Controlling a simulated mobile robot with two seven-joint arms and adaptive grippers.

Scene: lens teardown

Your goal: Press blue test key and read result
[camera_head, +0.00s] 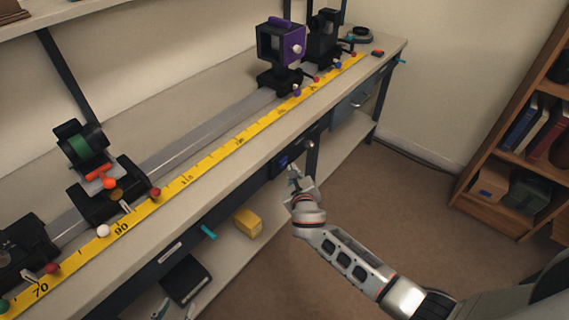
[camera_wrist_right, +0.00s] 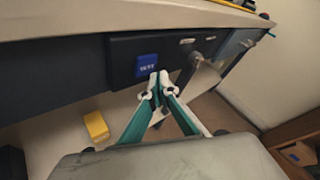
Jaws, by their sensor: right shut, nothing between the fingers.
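The blue test key (camera_wrist_right: 147,66) is a square button with white lettering on a dark panel below the bench's front edge. It also shows small in the head view (camera_head: 283,161). My right gripper (camera_wrist_right: 158,78) is shut and empty, with its fingertips just below and to the right of the key in the right wrist view. I cannot tell whether they touch the panel. In the head view my right gripper (camera_head: 294,174) is close to the panel. My left gripper is not in view. No readable result shows.
The bench (camera_head: 215,183) carries a rail with a yellow scale (camera_head: 205,163), a purple-framed holder (camera_head: 281,45) and a green lens holder (camera_head: 82,145). A yellow block (camera_head: 247,222) lies on the lower shelf. A round knob (camera_wrist_right: 196,57) sits right of the key. A bookcase stands right.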

